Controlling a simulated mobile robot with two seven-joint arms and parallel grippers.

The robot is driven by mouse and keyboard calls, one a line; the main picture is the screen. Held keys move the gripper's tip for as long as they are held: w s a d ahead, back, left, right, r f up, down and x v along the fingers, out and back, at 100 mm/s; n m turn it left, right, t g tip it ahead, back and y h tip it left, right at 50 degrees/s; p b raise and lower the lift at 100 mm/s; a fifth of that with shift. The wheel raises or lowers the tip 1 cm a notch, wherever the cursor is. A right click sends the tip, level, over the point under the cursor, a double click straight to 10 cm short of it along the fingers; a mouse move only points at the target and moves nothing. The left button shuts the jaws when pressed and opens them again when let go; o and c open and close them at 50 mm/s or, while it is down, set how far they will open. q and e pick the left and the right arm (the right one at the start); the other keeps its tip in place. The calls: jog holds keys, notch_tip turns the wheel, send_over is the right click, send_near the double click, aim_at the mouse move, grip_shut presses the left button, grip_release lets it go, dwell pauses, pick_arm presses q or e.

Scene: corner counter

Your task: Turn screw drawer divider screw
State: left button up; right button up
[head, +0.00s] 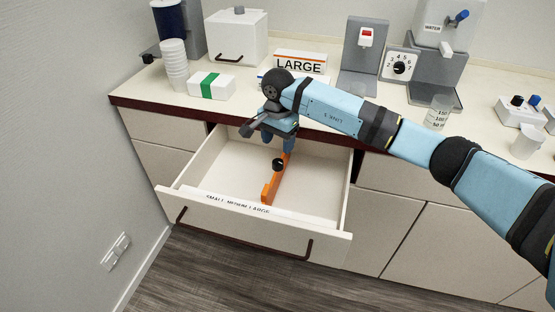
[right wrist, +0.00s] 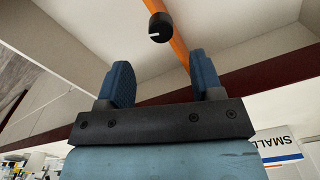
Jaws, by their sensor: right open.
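The drawer (head: 222,165) is pulled open below the counter, with size words on its front edge. An orange divider (head: 269,189) stands inside it, bearing a black screw (head: 278,164). In the right wrist view the screw (right wrist: 160,27) shows a pale slot or mark and sits on the orange divider (right wrist: 181,48), beyond the fingertips. My right gripper (head: 277,143) reaches down over the back of the drawer. Its two blue fingers (right wrist: 160,75) are apart with nothing between them, and the screw is clear of them. My left gripper is not in view.
The counter (head: 230,108) behind holds a LARGE box (head: 299,62), a box with a green band (head: 211,85), stacked cups (head: 174,64), a white bin (head: 236,38) and a water dispenser (head: 441,40). The drawer's side walls (head: 347,190) and front panel bound the space around the divider.

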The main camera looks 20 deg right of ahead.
aim_at(278, 162)
notch_tip(278, 162, down, 7)
jog(key=shift+w+f, duration=0.1)
jog(key=shift+f, duration=0.1)
jog(key=c, duration=0.9)
